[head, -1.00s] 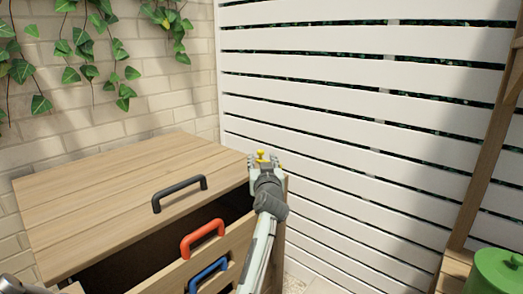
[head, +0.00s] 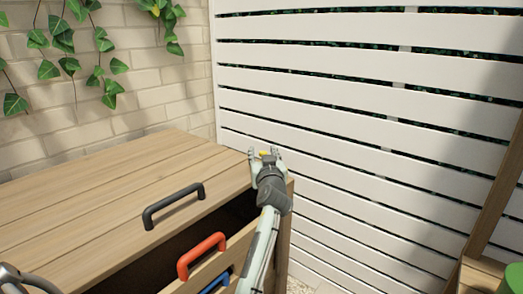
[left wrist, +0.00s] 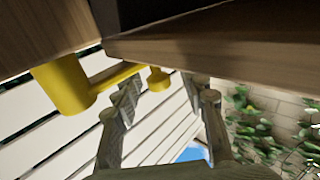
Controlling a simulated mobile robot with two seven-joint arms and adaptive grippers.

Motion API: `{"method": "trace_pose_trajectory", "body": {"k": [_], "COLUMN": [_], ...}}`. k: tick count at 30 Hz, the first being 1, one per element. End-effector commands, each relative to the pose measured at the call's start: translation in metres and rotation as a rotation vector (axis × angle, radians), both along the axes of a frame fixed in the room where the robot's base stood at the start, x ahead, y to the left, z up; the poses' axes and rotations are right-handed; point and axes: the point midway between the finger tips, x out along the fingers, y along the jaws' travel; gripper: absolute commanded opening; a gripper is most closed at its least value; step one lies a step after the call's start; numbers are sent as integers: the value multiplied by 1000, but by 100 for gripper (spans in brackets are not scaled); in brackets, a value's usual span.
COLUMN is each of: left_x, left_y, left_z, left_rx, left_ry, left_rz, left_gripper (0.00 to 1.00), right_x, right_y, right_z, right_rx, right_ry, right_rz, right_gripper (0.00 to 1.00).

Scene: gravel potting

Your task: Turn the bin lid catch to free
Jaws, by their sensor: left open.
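The wooden bin's lid (head: 105,190) carries a black handle (head: 173,204). The yellow catch (head: 263,154) is at the lid's far right corner, mostly hidden by my left gripper (head: 264,153). In the left wrist view the catch shows as a thick yellow post (left wrist: 63,86) with a thin arm ending in a small knob (left wrist: 158,79). My left gripper (left wrist: 167,97) is open there, one finger to each side of the knob's position in the picture. I cannot tell whether either finger touches it. My right gripper is not in view.
A dark gap lies below the lid's front edge. A red handle (head: 202,254) and a blue handle (head: 214,281) sit on the wooden front below. A white slatted fence (head: 350,130) stands behind at right, a brick wall with ivy (head: 62,35) at left. A green container (head: 514,277) is at lower right.

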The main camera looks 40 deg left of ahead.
Motion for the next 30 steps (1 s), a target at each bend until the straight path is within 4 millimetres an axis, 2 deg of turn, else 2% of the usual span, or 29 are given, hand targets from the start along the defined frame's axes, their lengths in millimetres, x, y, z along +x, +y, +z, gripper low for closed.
{"method": "trace_pose_trajectory", "body": {"k": [9, 19, 30], "left_x": [0, 0, 2], "left_y": [-1, -1, 0], "left_z": [0, 0, 0], "left_rx": [0, -1, 0], "left_ry": [0, -1, 0], "left_rz": [0, 0, -3], "left_gripper": [41, 0, 0], "right_x": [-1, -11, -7], "right_y": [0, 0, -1], "right_z": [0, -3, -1], "right_rx": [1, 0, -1], "right_ry": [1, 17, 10], "right_rz": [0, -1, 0], "right_gripper": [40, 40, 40]}}
